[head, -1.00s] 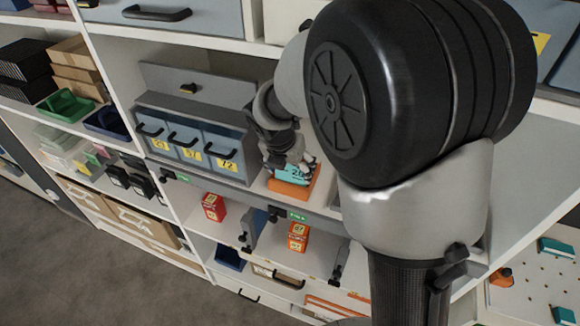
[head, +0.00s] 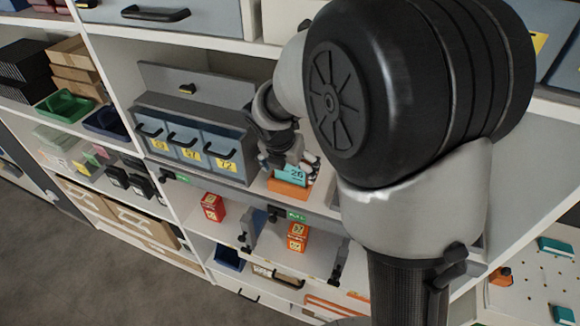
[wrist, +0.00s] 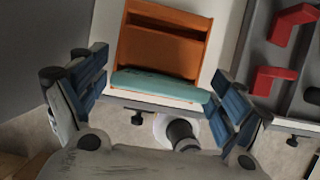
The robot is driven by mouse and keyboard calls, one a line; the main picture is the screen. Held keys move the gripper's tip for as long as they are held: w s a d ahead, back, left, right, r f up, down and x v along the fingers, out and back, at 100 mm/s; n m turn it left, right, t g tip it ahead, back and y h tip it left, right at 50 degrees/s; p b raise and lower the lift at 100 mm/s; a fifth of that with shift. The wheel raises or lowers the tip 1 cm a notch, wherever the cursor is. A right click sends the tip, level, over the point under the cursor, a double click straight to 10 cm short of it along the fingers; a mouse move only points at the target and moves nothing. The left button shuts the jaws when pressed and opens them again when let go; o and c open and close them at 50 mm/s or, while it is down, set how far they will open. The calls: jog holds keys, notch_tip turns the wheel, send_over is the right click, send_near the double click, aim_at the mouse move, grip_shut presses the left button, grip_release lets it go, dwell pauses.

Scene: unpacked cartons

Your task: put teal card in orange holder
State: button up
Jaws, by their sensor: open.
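The orange holder (head: 287,188) stands on a shelf in the head view. The wrist view shows the holder (wrist: 163,52) from above, with a slot at its far side. The teal card (head: 291,173) stands upright at the holder, with a number on its face. In the wrist view the card (wrist: 160,84) shows as a teal edge across the holder's near side. How deep it sits is hidden. My gripper (head: 282,157) is open.
Blue drawers (head: 190,148) stand left of the holder. Red boxes (head: 213,207) and orange boxes (head: 297,236) stand on the shelf below. Red pieces (wrist: 270,78) lie in a grey tray at the right of the wrist view.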

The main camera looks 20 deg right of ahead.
jog(key=p+v, duration=0.2)
jog(key=v, duration=1)
jog(key=shift+r, duration=0.1)
